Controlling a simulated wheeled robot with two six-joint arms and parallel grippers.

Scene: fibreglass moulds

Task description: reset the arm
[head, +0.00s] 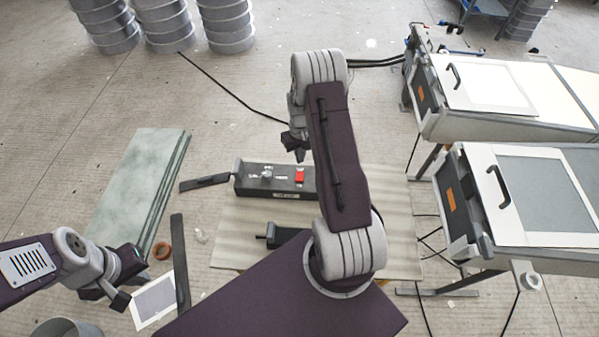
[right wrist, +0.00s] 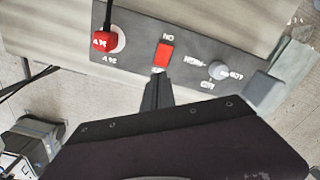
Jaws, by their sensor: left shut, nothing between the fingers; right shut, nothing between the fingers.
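A dark grey control box (head: 252,188) lies on a pale board below my right arm in the head view. It carries a red rocker switch (head: 299,175) and a grey knob (head: 266,175). In the right wrist view, the box (right wrist: 201,49) shows the red switch (right wrist: 164,55), a red round button (right wrist: 104,41) and the knob (right wrist: 218,70). My right gripper (head: 301,155) is shut and empty, above the box near the switch. Its fingertips (right wrist: 158,82) appear just below the switch in the right wrist view; contact cannot be told. My left gripper (head: 121,301) is shut and empty at lower left.
The pale board (head: 240,235) holds another dark tool (head: 270,237), partly hidden by my arm. Green slabs (head: 135,180) lie to the left. Two bench-like machines (head: 515,95) stand right.

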